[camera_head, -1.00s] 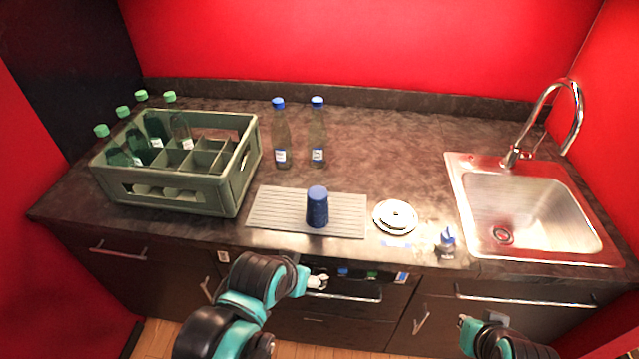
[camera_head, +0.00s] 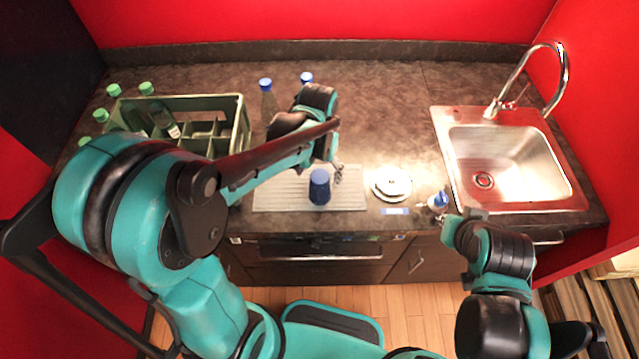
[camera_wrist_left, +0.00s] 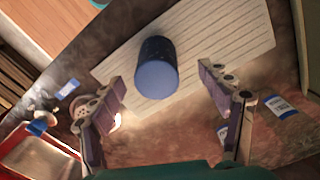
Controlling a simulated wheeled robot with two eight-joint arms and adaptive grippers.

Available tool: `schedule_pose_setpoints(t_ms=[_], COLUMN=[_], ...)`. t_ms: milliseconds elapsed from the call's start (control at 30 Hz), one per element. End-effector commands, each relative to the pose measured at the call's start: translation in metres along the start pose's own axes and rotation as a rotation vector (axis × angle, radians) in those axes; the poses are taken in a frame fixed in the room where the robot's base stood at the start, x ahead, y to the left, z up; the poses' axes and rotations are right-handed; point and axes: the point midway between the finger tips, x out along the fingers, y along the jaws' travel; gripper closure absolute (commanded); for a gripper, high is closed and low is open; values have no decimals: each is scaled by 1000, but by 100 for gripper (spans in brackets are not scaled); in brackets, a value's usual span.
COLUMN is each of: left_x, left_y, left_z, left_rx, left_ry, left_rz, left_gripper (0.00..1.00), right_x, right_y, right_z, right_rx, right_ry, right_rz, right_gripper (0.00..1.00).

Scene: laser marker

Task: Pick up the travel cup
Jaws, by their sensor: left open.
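The travel cup (camera_head: 319,187) is dark blue and stands on a pale ribbed mat (camera_head: 275,197). In the left wrist view the cup (camera_wrist_left: 156,68) shows between and beyond the two fingers. My left gripper (camera_head: 338,174) is beside the cup, at its upper right in the head view. In the wrist view this gripper (camera_wrist_left: 162,80) is open and empty, its fingers apart on both sides of the cup. I cannot tell if a finger touches it. My right gripper (camera_head: 458,226) is near the counter's front edge; its fingers are unclear.
A green crate (camera_head: 240,135) with bottles stands at the left, partly behind my left arm. Two blue-capped bottles (camera_head: 266,95) stand behind the mat. White plates (camera_head: 391,184) and a small blue-topped item (camera_head: 438,201) lie right, before the sink (camera_head: 505,160).

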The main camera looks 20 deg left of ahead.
Motion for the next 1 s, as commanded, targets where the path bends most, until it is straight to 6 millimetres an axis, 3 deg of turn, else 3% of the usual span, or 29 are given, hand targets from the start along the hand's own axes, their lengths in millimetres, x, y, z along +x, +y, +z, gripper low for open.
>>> schedule_pose_setpoints(t_ms=[400, 700, 900, 1000], left_x=[59, 62, 62, 62], left_y=[3, 3, 3, 3], left_z=[-3, -2, -2, -2], left_rx=[-1, -1, -1, -1], left_ry=[2, 2, 2, 2], left_rz=[0, 0, 0, 0], left_gripper=[23, 23, 76, 86], right_x=[18, 18, 18, 18], right_y=[0, 0, 0, 0], right_z=[13, 13, 13, 13], right_rx=[0, 0, 0, 0], right_ry=[0, 0, 0, 0], right_rz=[0, 0, 0, 0], right_gripper=[100, 100, 100, 100])
